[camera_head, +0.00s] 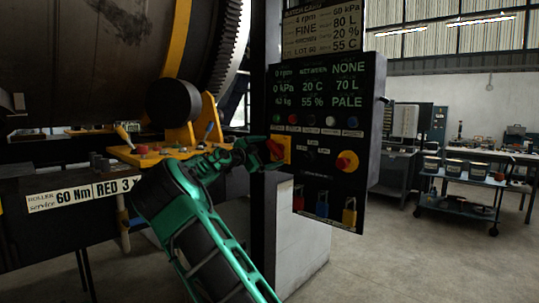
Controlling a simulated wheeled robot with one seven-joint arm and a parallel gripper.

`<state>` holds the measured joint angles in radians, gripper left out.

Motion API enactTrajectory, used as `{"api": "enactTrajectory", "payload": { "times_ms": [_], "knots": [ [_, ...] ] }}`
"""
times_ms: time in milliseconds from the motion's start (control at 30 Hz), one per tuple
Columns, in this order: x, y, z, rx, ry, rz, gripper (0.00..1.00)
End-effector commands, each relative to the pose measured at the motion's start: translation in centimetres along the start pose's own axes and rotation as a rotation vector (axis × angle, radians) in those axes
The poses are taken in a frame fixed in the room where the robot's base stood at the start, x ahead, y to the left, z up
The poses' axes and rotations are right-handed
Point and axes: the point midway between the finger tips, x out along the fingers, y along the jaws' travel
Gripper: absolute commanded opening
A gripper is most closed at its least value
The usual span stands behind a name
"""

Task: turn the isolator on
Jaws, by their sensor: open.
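A dark control panel (322,186) stands upright in the middle of the view. At its left edge is a yellow plate with an orange-red part (284,147), partly hidden by my gripper. A red knob on yellow (347,162) sits further right on the panel. Both look like rotary switches; I cannot read which is labelled isolator, nor their on or off positions. My green gripper (272,155) is open, with its fingers right at the left yellow plate. I cannot tell whether they touch it or are around its handle.
A row of buttons (311,120) lies under lit readouts. A large drum machine (80,50) and its ledge fill the left. Carts (465,183) stand behind right; floor there is clear.

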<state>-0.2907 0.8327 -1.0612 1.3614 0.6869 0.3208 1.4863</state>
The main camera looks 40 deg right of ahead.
Motion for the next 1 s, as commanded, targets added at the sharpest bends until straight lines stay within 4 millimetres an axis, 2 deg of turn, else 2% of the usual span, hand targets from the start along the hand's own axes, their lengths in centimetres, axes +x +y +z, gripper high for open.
{"api": "enactTrajectory", "payload": {
  "times_ms": [200, 567, 733, 800, 1000],
  "knots": [
    [2.1, 0.0, 0.0, -0.001, 0.001, 0.001, 0.97],
    [2.5, 0.0, 0.0, -0.001, 0.000, 0.000, 0.97],
    [2.5, 0.0, 0.0, -0.001, 0.000, 0.001, 0.56],
    [2.0, -0.1, 0.1, -0.001, -0.002, -0.001, 0.56],
    [2.4, 0.0, 0.1, -0.015, -0.001, 0.001, 0.56]
  ]
}}
